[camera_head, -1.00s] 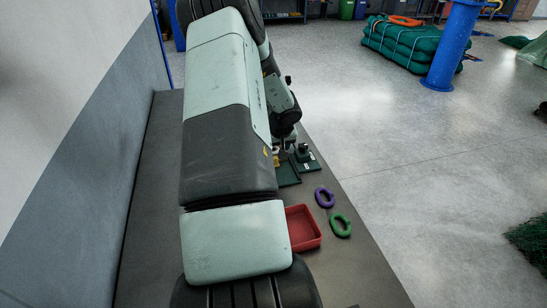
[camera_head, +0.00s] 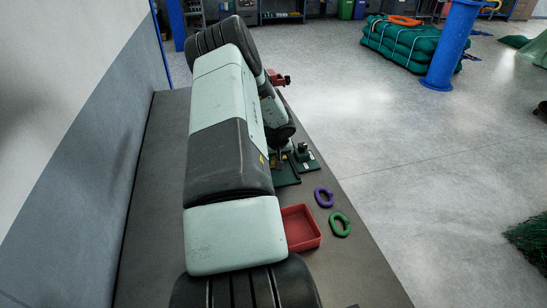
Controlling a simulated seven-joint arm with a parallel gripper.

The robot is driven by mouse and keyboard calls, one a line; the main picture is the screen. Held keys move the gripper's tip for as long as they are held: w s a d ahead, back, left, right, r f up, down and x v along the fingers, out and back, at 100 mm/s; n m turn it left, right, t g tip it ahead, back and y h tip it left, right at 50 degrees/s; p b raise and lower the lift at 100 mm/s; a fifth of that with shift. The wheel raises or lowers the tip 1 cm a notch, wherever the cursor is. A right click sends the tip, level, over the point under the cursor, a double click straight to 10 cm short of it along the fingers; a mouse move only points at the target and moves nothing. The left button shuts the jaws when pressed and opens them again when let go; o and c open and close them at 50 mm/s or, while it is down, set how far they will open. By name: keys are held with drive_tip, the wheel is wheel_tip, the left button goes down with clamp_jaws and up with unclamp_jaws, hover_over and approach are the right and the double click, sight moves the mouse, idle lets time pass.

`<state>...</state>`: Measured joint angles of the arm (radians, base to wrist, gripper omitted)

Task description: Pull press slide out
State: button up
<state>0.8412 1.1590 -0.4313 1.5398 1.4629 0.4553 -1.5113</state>
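What looks like the press is a small dark green fixture (camera_head: 303,153) with an upright dark part, on the bench right of my arm. A flat dark green plate or tray (camera_head: 288,177) lies just in front of it. I cannot tell which part is the slide. My gripper (camera_head: 281,160) points down at the left side of this fixture. It is small, dark and partly hidden by my arm. I cannot see whether its fingers are open or touch anything.
A red tray (camera_head: 302,228) stands nearer on the bench, with a purple ring (camera_head: 324,197) and a green ring (camera_head: 340,224) to its right. A red object (camera_head: 279,79) sits beyond my arm. The bench's right edge (camera_head: 350,200) runs close past the rings.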

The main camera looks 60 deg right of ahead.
clamp_jaws()
drive_tip(key=s+a, duration=0.7)
drive_tip(key=shift+s+a, duration=0.1)
drive_tip(key=shift+a, duration=0.05)
drive_tip(key=o, duration=0.7)
unclamp_jaws()
drive_tip(key=v, duration=1)
drive_tip(key=shift+r, duration=0.4)
